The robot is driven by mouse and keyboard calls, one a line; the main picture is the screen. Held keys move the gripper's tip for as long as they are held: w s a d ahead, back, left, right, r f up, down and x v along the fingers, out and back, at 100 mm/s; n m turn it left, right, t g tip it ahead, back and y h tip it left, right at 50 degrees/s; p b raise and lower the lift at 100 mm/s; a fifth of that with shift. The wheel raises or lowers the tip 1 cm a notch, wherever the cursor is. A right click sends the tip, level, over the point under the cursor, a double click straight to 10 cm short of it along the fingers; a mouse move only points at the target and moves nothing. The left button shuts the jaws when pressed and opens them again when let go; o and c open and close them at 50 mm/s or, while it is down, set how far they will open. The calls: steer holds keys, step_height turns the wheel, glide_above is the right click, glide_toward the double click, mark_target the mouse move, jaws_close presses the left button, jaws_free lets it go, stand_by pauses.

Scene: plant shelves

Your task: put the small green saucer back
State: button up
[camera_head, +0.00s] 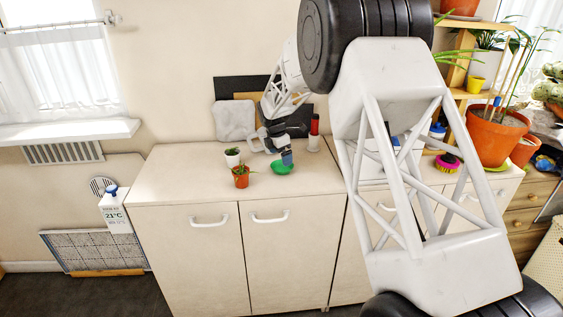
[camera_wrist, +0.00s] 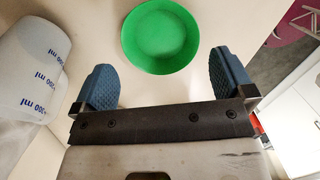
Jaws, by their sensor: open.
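The small green saucer (camera_head: 283,167) sits on the top of the beige cabinet (camera_head: 180,182), near its middle. In the wrist view the green saucer (camera_wrist: 160,37) lies ahead of my gripper, a little beyond and between the lines of the two blue fingers. My gripper (camera_head: 286,157) is just above and behind the saucer in the head view. In the wrist view my gripper (camera_wrist: 165,82) is open, with nothing between its fingers. Whether a finger touches the saucer cannot be told.
A potted plant in terracotta (camera_head: 241,181) and one in white (camera_head: 232,160) stand left of the saucer. A red-topped bottle (camera_head: 314,142) stands behind right. A white measuring jug (camera_wrist: 30,65) is close to the left finger. The cabinet's left top is clear.

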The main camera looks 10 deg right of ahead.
step_height(320, 180, up, 7)
steer(key=a, duration=0.1)
steer(key=shift+s+r, duration=0.15)
steer(key=shift+s, duration=0.05)
stand_by(0.8)
steer(key=s+d+r+m, duration=0.2)
steer(key=s+r+m, duration=0.25)
steer(key=s, duration=0.55)
steer(key=s+d+r+m, duration=0.3)
steer(key=s+r, duration=0.2)
steer(key=s, duration=0.5)
steer(key=s+d+r+m, duration=0.2)
steer(key=s+r+m, duration=0.25)
steer(key=s, duration=0.55)
steer(key=s+f+m, duration=0.1)
steer(key=s+m, duration=0.2)
steer(key=s, duration=0.7)
steer(key=s+d+f+m+t+y, duration=0.1)
steer(key=s+m, duration=0.3)
steer(key=s, duration=0.5)
steer(key=s+d+f+m, duration=0.1)
steer(key=s+f+m, duration=0.1)
steer(key=s, duration=0.8)
steer(key=shift+s+f+m+t+y, duration=0.3)
steer(key=shift+s+m+t, duration=0.1)
steer(key=shift+m, duration=0.4)
